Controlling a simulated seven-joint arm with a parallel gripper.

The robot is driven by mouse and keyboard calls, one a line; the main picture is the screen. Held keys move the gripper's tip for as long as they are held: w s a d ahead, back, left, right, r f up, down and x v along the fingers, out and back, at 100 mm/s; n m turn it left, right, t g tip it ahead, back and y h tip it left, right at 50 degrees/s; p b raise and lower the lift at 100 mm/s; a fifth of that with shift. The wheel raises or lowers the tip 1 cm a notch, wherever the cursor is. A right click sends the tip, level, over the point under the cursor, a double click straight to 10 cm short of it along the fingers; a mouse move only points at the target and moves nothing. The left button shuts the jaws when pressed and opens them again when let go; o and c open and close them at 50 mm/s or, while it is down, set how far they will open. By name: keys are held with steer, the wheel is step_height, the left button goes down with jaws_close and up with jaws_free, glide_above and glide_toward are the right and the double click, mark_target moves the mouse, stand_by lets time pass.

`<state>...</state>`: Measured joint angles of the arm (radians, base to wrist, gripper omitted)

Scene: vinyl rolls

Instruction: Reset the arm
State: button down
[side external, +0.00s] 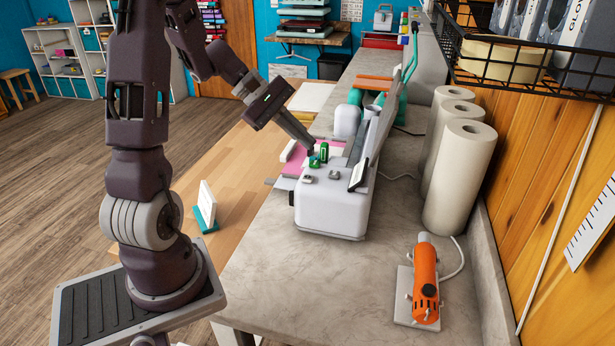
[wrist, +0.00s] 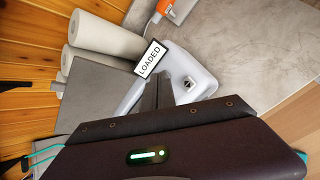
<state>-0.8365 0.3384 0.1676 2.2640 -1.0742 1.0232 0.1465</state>
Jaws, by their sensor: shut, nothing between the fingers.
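My gripper (side external: 309,148) is shut and empty. In the side external view its tip is over the near top of a white machine (side external: 331,213), close to a green knob or button (side external: 323,151); I cannot tell whether it touches. In the wrist view the shut fingers (wrist: 160,88) point at the white machine (wrist: 198,82), beside a small grey switch (wrist: 189,82). The wrist housing hides the lower half of the wrist view.
Several white rolls (side external: 459,180) stand along the wall right of the machine. An orange tool (side external: 425,282) lies on the counter in front. A wire basket (side external: 520,62) hangs at the upper right. A small white sign on a teal base (side external: 206,207) stands near my base.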

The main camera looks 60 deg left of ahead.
steer(key=s+d+r+m+g+y, duration=0.1)
steer(key=s+d+r+m, duration=0.1)
steer(key=s+d+m, duration=0.3)
steer(key=s+d+r+m+g, duration=0.1)
steer(key=d+r+m+g, duration=0.15)
steer(key=d, duration=0.45)
steer(key=s+d+r+m+g+y, duration=0.1)
steer(key=s+d+r+m, duration=0.1)
steer(key=s+d+m, duration=0.3)
steer(key=s+d+m+t+y, duration=0.2)
steer(key=s+m+t+y, duration=0.1)
steer(key=s+m, duration=0.3)
steer(key=shift+s+r+m+y, duration=0.2)
steer(key=shift+s+m+y, duration=0.2)
steer(key=shift+s, duration=0.3)
